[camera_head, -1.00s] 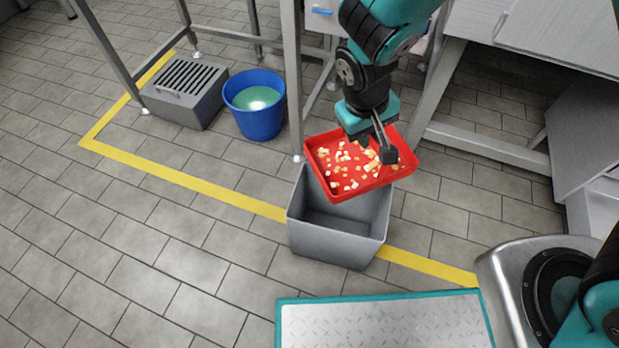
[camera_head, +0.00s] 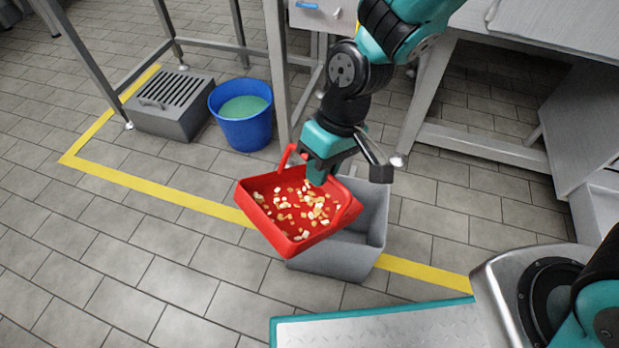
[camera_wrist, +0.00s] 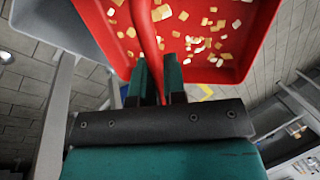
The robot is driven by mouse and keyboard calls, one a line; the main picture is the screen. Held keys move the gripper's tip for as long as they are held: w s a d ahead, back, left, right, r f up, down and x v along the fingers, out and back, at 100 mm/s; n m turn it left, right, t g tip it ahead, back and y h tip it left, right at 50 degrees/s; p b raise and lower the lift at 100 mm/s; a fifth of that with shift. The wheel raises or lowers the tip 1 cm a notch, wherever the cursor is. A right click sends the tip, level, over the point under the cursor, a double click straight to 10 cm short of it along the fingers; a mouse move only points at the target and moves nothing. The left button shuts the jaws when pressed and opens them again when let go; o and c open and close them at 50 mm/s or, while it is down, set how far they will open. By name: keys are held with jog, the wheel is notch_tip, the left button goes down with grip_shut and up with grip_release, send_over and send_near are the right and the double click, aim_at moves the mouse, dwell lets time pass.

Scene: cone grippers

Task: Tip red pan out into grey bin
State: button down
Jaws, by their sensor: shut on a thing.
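The red pan (camera_head: 268,190) is a shallow tray with red handles, holding several pale yellow and white cubes (camera_head: 300,210). It hangs tilted above the left part of the grey bin (camera_head: 372,225), with its left side out past the bin. My gripper (camera_head: 318,178) is over the pan, and in the wrist view my gripper (camera_wrist: 160,95) is shut on a red bar of the pan (camera_wrist: 245,60). The cubes are still in the pan. The grey bin stands open on the floor; the pan hides much of its opening.
A blue bucket (camera_head: 245,135) with greenish liquid and a grey slotted box (camera_head: 165,115) stand at the back left. Table legs (camera_head: 277,75) rise behind the bin. A yellow floor line (camera_head: 150,185) runs past the bin.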

jog(key=w+d+g+y, duration=0.1)
jog(key=w+d+g+y+b, duration=0.1)
jog(key=d+y, duration=0.1)
jog(key=w+d+g+y, duration=0.1)
jog(key=shift+w+d+f+g, duration=0.2)
jog(key=shift+f+g, duration=0.05)
jog(key=shift+g, duration=0.05)
jog(key=shift+w+d+f+g+y+p, duration=0.4)
jog(key=shift+w+d+g+y, duration=0.2)
jog(key=shift+y, duration=0.2)
jog(key=shift+w+d+f+g+y+p, duration=0.25)
jog(key=shift+w+d+g+y+p, duration=0.2)
jog(key=shift+d+y, duration=0.3)
